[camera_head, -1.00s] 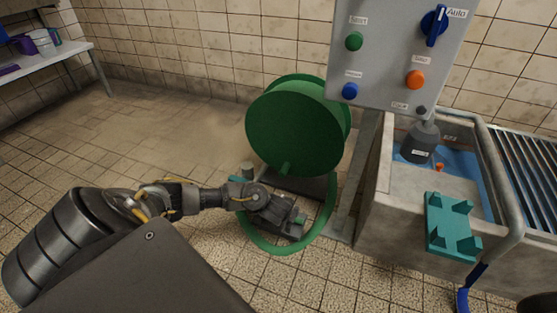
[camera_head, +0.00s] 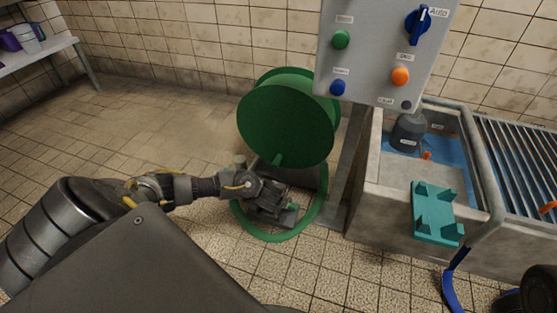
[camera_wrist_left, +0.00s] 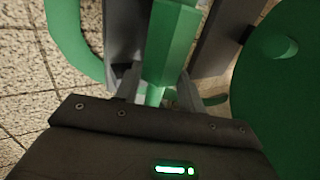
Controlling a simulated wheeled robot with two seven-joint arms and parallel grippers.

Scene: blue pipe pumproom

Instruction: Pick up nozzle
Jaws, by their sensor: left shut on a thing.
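The green nozzle (camera_wrist_left: 172,45) runs up the middle of the left wrist view, between the two fingers of my left gripper (camera_wrist_left: 157,90). The gripper is shut on it. In the head view my left gripper (camera_head: 282,208) is low in front of the green hose reel (camera_head: 285,120), and it mostly hides the nozzle. A green hose (camera_head: 272,236) curves around below the gripper near the floor. My right gripper is not in view.
A grey control panel (camera_head: 375,60) with buttons and a knob stands right of the reel. A concrete basin (camera_head: 395,215) with a teal bracket (camera_head: 434,212) is at the right. A white table (camera_head: 40,55) stands far left. Tiled floor is open at the left.

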